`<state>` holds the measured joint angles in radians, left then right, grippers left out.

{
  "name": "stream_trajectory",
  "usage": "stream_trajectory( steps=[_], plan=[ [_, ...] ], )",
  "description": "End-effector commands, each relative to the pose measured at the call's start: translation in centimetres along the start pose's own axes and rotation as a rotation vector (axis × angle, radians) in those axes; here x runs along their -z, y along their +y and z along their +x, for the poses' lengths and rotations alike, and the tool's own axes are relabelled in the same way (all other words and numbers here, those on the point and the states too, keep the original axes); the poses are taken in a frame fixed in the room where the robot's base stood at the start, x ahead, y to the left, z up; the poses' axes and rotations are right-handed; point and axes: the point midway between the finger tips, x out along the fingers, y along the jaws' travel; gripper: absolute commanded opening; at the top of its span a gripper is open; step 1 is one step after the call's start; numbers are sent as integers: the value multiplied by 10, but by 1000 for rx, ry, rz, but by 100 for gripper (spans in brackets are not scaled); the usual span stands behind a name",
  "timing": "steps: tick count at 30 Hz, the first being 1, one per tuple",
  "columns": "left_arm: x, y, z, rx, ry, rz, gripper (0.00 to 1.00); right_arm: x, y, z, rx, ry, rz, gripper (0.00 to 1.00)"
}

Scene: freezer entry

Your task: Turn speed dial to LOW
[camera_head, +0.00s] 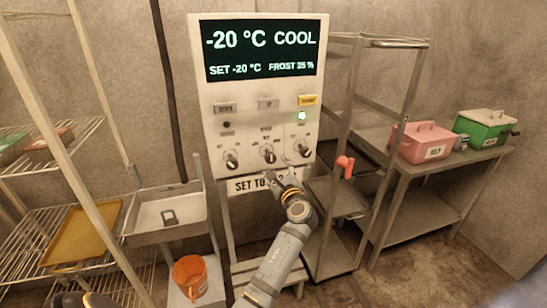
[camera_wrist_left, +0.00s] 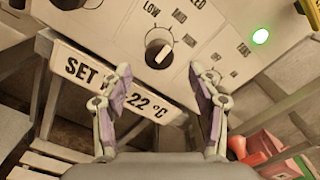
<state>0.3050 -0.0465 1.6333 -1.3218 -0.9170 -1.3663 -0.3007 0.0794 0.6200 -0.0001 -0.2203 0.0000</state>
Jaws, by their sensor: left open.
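The speed dial (camera_head: 268,153) is the middle of three black dials on the white control panel (camera_head: 205,110). In the left wrist view the speed dial (camera_wrist_left: 158,48) is a round black knob with a pale grip, with LOW and MID printed above it. I cannot tell surely which mark it points at. My left gripper (camera_head: 287,172) is just below and right of the dial in the head view. In the wrist view its fingers (camera_wrist_left: 162,95) are spread apart and empty, with the dial beyond the gap between them.
The display (camera_head: 260,50) reads -20 °C COOL. A green lamp (camera_head: 301,117) glows on the panel. A set-point sign (camera_head: 248,184) hangs under the dials. A metal rack (camera_head: 345,110) with a red-orange handle-like object (camera_head: 345,166) stands right. An orange bucket (camera_head: 190,278) stands below left.

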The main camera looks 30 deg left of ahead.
Motion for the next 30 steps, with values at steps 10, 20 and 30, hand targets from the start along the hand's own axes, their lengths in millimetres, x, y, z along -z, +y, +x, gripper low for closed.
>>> stream_trajectory(
  steps=[10, 20, 30],
  plan=[
    [0, 0, 63, 0, 1, 2, 61, 2, 0, -13, 1, 0, 1, 34],
    [1, 0, 71, 0, 2, -1, 61, 2, 0, -13, 1, 1, 0, 34],
    [1, 0, 70, 0, 3, -1, 21, 2, 0, -13, 1, 1, 0, 34]
  ],
)
